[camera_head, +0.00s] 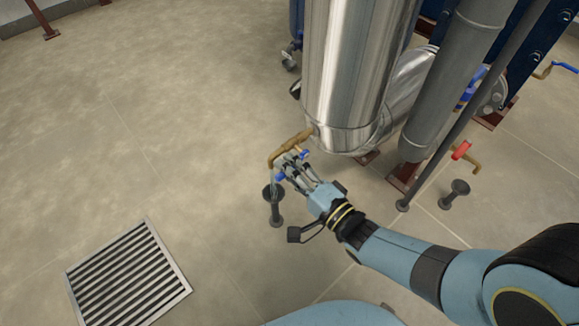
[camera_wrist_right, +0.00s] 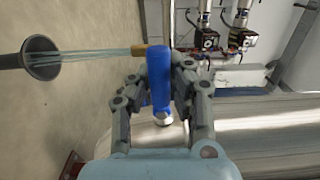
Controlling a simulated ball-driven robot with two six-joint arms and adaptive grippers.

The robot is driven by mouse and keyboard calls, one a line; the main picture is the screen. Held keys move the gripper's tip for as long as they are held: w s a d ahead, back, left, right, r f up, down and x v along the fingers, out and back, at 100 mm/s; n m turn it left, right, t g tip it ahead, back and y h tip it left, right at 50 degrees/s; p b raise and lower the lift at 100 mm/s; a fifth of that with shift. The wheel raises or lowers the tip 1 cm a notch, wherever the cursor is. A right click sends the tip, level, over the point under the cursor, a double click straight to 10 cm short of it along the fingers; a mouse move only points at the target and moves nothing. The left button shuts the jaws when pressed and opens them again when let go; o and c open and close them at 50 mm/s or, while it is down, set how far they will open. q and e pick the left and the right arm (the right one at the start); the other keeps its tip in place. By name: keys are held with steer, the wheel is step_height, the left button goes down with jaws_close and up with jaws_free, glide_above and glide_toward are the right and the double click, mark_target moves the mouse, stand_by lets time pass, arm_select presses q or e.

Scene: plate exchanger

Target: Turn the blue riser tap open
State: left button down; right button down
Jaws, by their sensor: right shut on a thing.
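The blue riser tap has a blue handle (camera_head: 280,177) on a brass spout pipe (camera_head: 292,146) at the foot of the shiny clad riser. My right gripper (camera_head: 291,163) is shut on the handle, and the fingers hide part of it. In the right wrist view the blue handle (camera_wrist_right: 160,80) stands between the two fingers of my right gripper (camera_wrist_right: 172,78). A stream of water (camera_wrist_right: 100,53) runs from the brass spout end (camera_wrist_right: 152,50) into a dark funnel drain (camera_wrist_right: 42,57). My left gripper is not in view.
The silver clad riser (camera_head: 345,70) rises just behind the tap. To the right are a grey pipe (camera_head: 450,75), a red-handled tap (camera_head: 461,150) and another drain funnel (camera_head: 459,188). A floor grate (camera_head: 128,275) lies lower left. The floor on the left is clear.

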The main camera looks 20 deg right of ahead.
steer(key=shift+s+f, duration=0.1)
steer(key=c, duration=1.2)
jaws_free()
steer(key=v, duration=1.2)
